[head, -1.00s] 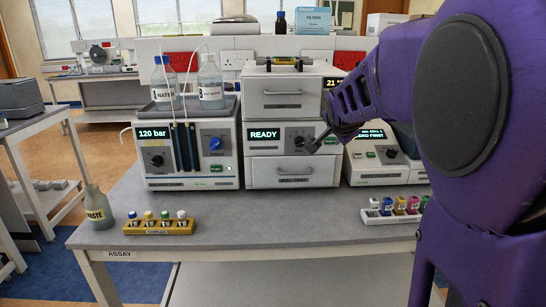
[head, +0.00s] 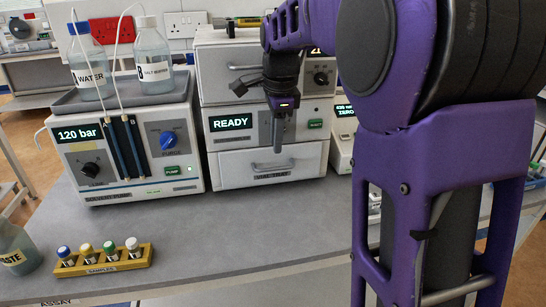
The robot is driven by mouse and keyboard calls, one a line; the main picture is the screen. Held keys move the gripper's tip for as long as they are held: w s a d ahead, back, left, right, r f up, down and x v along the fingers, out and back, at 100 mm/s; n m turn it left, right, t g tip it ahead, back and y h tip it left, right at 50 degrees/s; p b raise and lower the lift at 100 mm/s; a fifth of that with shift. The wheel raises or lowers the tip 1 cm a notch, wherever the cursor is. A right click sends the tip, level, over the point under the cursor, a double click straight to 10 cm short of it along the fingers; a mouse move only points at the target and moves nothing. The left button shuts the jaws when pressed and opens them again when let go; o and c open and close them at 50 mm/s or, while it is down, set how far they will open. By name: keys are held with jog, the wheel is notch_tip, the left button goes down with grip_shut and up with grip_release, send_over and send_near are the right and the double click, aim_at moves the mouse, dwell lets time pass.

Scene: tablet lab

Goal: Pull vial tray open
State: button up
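The vial tray (head: 235,171) is the white bottom drawer of the middle instrument stack, labelled below its grey bar handle (head: 262,166). Its front looks about flush with the unit above. My gripper (head: 279,148) points down in front of the stack, its tip just above the right part of the handle in the picture. I see the fingers nearly edge-on, so their gap does not show. I cannot tell whether they touch the handle.
The READY unit (head: 230,123) sits directly above the tray. The solvent pump (head: 105,188) with two bottles stands to the left. A yellow sample rack (head: 105,261) and waste bottle (head: 14,250) are at front left. The bench (head: 215,225) before the tray is clear.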

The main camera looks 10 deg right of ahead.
aim_at(267, 151)
notch_tip(267, 151, down, 7)
jog(key=w+b, duration=0.1)
jog(key=shift+w+r, duration=0.1)
grip_shut()
dwell(1.5)
